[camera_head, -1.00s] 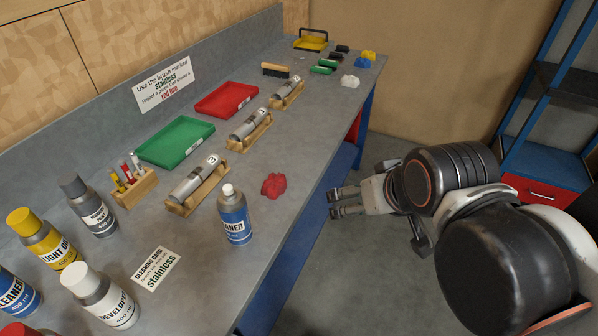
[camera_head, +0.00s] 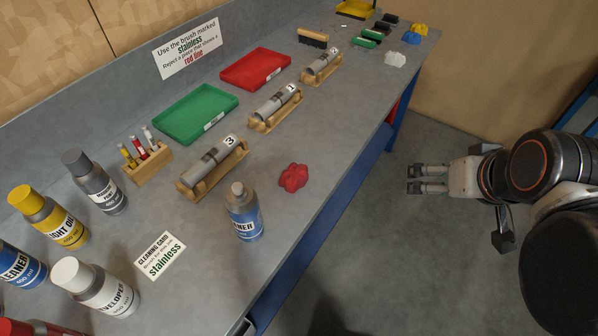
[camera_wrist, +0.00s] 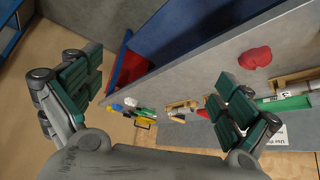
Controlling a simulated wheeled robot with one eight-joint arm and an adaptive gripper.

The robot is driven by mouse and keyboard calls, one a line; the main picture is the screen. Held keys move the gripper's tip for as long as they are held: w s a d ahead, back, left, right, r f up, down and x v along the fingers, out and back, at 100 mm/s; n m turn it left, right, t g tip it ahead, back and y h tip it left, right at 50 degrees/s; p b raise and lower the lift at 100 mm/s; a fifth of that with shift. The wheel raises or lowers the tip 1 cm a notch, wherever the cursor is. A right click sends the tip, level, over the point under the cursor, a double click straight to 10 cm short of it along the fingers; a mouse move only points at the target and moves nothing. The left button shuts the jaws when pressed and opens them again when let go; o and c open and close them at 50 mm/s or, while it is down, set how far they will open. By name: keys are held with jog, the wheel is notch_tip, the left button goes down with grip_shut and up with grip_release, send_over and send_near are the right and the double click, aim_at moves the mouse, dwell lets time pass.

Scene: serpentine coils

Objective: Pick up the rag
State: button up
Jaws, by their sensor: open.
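A crumpled red rag (camera_head: 293,178) lies on the grey bench near its front edge, just right of a blue-labelled cleaner bottle (camera_head: 244,213). In the wrist view the red rag (camera_wrist: 256,58) shows at the upper right, beyond the right finger. Crumpled white (camera_head: 395,59), blue (camera_head: 411,38) and yellow (camera_head: 420,29) rags lie at the bench's far end. My gripper (camera_head: 427,179) is off the bench, over the floor to the right of the red rag, and touches nothing. In the wrist view my gripper (camera_wrist: 160,84) has its two fingers wide apart and empty.
The bench (camera_head: 335,150) carries several numbered metal pieces on wooden stands, a green tray (camera_head: 196,113), a red tray (camera_head: 256,68), brushes and several bottles. A cleaning card (camera_head: 161,255) lies in front. Bare bench surrounds the red rag's right side. The floor beside the bench is clear.

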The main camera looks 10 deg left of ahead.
jog(key=w+a+n, duration=0.1)
jog(key=n+g+y+p, duration=0.4)
jog(key=n+g+y, duration=0.15)
jog(key=n, duration=0.85)
send_near(298, 172)
jog(key=b+x, duration=0.1)
jog(key=b, duration=0.1)
jog(key=b+x, duration=0.3)
jog(key=shift+s+f+b, duration=0.25)
jog(key=shift+s+b, duration=0.1)
jog(key=shift+b, duration=0.05)
jog(key=shift+w+b+x, duration=0.2)
jog(key=shift+b+x, duration=0.65)
jog(key=shift+x, duration=0.65)
jog(key=shift+w+b+x, duration=0.2)
jog(key=shift+b+x, duration=0.65)
jog(key=shift+x, duration=0.65)
jog(key=shift+a+r, duration=0.1)
jog(key=shift+r, duration=0.05)
jog(key=c, duration=1.1)
